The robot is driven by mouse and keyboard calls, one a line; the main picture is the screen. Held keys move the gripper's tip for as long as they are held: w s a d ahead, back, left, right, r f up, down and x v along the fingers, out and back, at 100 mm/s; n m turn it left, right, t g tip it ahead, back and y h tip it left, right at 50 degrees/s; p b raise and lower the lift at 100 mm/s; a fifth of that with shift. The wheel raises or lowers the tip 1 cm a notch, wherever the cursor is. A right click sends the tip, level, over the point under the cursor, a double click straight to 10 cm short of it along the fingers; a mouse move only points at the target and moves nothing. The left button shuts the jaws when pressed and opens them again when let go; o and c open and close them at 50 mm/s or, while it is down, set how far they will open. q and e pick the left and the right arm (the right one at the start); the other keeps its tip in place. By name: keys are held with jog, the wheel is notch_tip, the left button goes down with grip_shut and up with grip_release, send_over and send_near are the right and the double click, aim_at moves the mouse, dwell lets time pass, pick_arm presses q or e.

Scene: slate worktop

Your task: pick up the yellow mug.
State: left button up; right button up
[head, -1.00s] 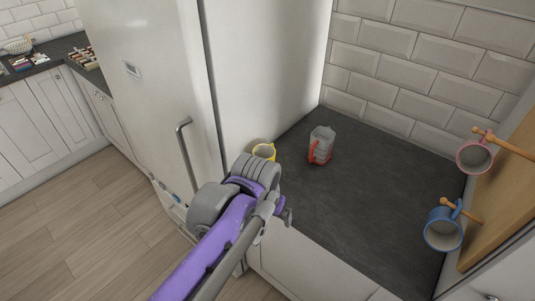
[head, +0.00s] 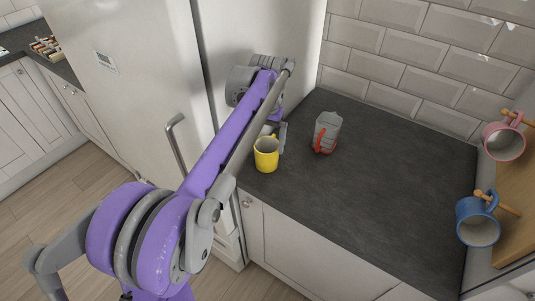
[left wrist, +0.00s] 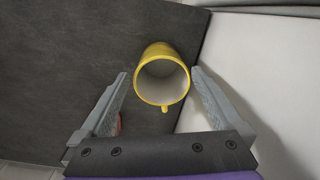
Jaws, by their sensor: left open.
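The yellow mug (head: 266,156) stands upright on the slate worktop near its left front edge. In the left wrist view the mug (left wrist: 148,58) is seen into its open top, with a small bit of handle at the lower rim. My left gripper (head: 275,131) is at the mug's far side in the head view, partly hidden behind the arm and mug. In the left wrist view its fingers (left wrist: 158,76) are open, one on each side of the mug's rim. My right gripper is not in view.
A clear jug (head: 327,130) with a red handle stands right of the mug. A pink mug (head: 505,143) and a blue mug (head: 479,230) hang on wooden pegs at the right. The white fridge (head: 120,85) borders the worktop (head: 385,180), whose middle is clear.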

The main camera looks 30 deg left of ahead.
aim_at(265, 157)
pick_arm(q)
jog(key=f, duration=0.7)
jog(key=shift+w+a+f, duration=0.15)
jog(key=shift+w+f, duration=0.05)
jog(key=shift+r, duration=0.1)
jog(key=c, duration=1.5)
